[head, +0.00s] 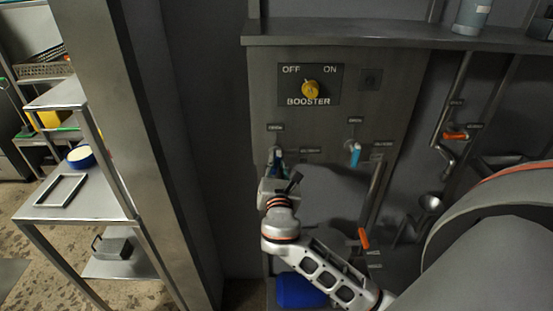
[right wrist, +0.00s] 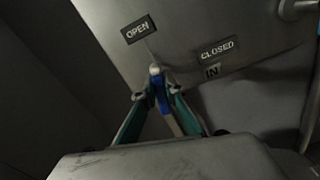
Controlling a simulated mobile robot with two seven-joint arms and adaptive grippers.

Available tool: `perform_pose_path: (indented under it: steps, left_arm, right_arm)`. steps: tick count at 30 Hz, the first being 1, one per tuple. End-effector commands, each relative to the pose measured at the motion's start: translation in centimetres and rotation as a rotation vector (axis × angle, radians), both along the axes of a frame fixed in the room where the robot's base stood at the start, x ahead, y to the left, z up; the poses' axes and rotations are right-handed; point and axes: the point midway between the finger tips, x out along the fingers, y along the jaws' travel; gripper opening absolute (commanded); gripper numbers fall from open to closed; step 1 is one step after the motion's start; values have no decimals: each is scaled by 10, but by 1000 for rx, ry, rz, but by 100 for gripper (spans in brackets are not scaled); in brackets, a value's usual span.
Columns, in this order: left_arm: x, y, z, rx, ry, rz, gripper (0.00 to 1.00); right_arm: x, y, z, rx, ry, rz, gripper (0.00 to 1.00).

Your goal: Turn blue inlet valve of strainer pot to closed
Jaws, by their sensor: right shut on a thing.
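The blue inlet valve handle (right wrist: 160,92) shows in the right wrist view, with an OPEN plate to its upper left and CLOSED and IN plates to its right. My right gripper (right wrist: 158,100) is shut on this handle, with its green-sided fingers on either side. In the head view my right gripper (head: 277,162) is at the left valve on the grey panel, below the booster switch. There the gripper largely hides the handle, and its exact angle is hard to tell. My left gripper is not in view.
A second, light-blue handle (head: 355,153) is on the same panel to the right. A yellow booster knob (head: 311,88) is above. Orange-handled valves (head: 456,135) sit on pipes at the right. A metal shelf rack (head: 75,205) stands at the left.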

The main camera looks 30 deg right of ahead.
Motion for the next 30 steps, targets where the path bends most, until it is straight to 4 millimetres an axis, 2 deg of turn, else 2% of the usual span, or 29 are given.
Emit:
perform_pose_path:
  steps: [11, 30]
  left_arm:
    - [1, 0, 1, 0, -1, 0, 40]
    - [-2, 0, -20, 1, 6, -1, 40]
  right_arm:
    - [-2, -2, -3, 306, -186, -3, 0]
    - [-4, -5, -8, 821, -501, -4, 0]
